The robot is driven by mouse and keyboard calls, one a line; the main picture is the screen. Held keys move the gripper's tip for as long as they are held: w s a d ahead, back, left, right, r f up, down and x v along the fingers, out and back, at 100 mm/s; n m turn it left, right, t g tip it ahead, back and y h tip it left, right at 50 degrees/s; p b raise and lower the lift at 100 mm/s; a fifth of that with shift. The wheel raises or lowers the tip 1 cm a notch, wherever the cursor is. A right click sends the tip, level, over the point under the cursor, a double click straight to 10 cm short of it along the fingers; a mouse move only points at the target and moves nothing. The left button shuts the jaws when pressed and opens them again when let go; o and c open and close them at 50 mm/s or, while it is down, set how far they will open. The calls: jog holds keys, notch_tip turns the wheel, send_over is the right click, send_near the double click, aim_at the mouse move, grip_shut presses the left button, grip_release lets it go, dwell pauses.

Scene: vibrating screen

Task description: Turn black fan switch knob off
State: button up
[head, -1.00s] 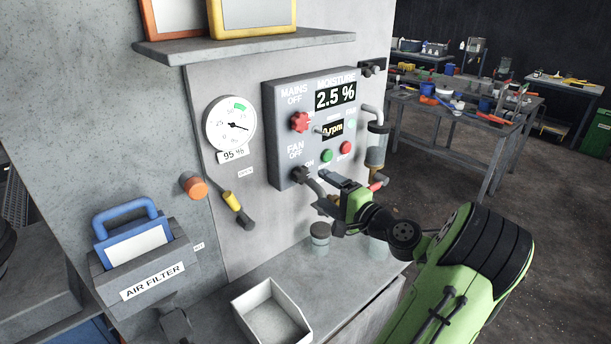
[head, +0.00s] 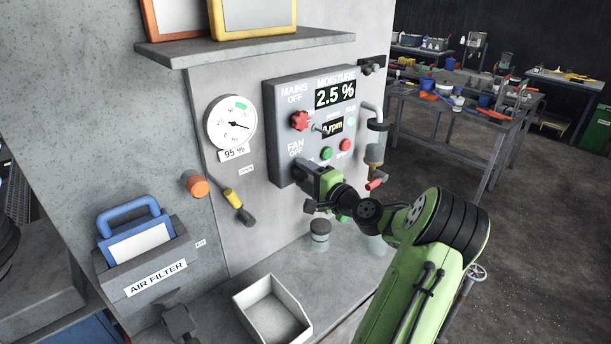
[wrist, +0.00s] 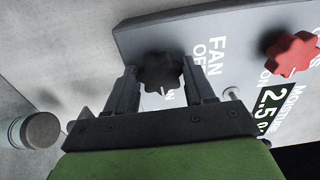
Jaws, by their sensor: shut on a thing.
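The black fan switch knob (wrist: 161,72) sits on the grey control panel under the "FAN OFF" label. In the wrist view it lies between the two fingers of my gripper (wrist: 163,80), which is shut on it. In the head view my gripper (head: 308,172) is at the lower left of the panel (head: 283,115) and hides the knob. Part of the "ON" lettering shows beside the knob in the wrist view. The knob's exact pointing direction cannot be told.
A red mains knob (head: 299,121) sits above, with green (head: 326,154) and red (head: 345,145) buttons to the right. A white bin (head: 272,308) and a jar (head: 319,236) stand below.

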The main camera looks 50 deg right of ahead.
jog(key=shift+f+n+b, duration=0.1)
jog(key=shift+n+b, duration=0.2)
jog(key=shift+b, duration=0.1)
jog(key=shift+c, duration=0.2)
jog(key=n+b, duration=0.1)
jog(key=b, duration=0.1)
jog(key=n+b, duration=0.2)
jog(key=b, duration=0.1)
jog(key=shift+f+n, duration=0.2)
jog(key=shift+n, duration=0.1)
jog(key=n+b, duration=0.5)
jog(key=b, duration=0.1)
jog(key=shift+b, duration=0.35)
jog(key=n+b, duration=0.4)
jog(key=b, duration=0.1)
jog(key=shift+n, duration=0.4)
jog(key=shift+r+n+b, duration=0.15)
jog(key=shift+n+b, duration=1.45)
jog(key=shift+n, duration=0.3)
jog(key=shift+r, duration=0.1)
jog(key=o, duration=1)
